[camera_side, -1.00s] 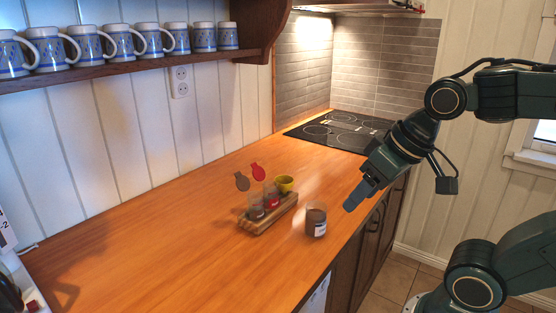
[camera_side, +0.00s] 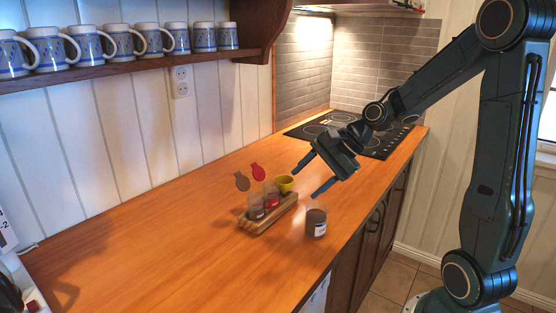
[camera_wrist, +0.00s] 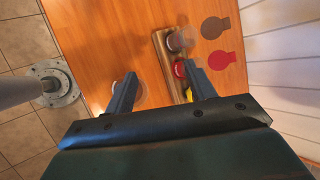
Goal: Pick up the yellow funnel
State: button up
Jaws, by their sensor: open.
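The yellow funnel (camera_side: 285,184) sits at the far right end of a small wooden tray (camera_side: 256,228) on the counter. In the wrist view only a sliver of the yellow funnel (camera_wrist: 188,94) shows beside a finger, which hides the rest. My gripper (camera_side: 308,180) is open and empty, its fingers spread wide above and to the right of the tray. In the wrist view my gripper (camera_wrist: 160,84) has one finger close to the funnel and the other over a jar.
The tray also holds a dark jar (camera_side: 256,208) and a red one (camera_side: 271,197). A glass jar with dark contents (camera_side: 316,222) stands right of the tray, near the counter edge. Grey and red round pieces (camera_side: 242,181) (camera_side: 258,172) are behind.

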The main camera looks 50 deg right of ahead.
jog(key=w+d+f+m+t+y, duration=0.1)
jog(key=w+d+f+m+t, duration=0.15)
jog(key=d+m, duration=0.5)
jog(key=m+t, duration=0.3)
jog(key=m, duration=0.3)
send_near(284, 182)
jog(key=s+r, duration=0.2)
jog(key=s, duration=0.2)
jog(key=shift+w+d+r, duration=0.2)
jog(key=shift+w+d, duration=0.05)
jog(key=shift+d, duration=0.1)
jog(key=shift+x, duration=4.3)
jog(key=shift+f, duration=0.1)
jog(key=shift+x, duration=2.55)
jog(key=shift+f, duration=0.15)
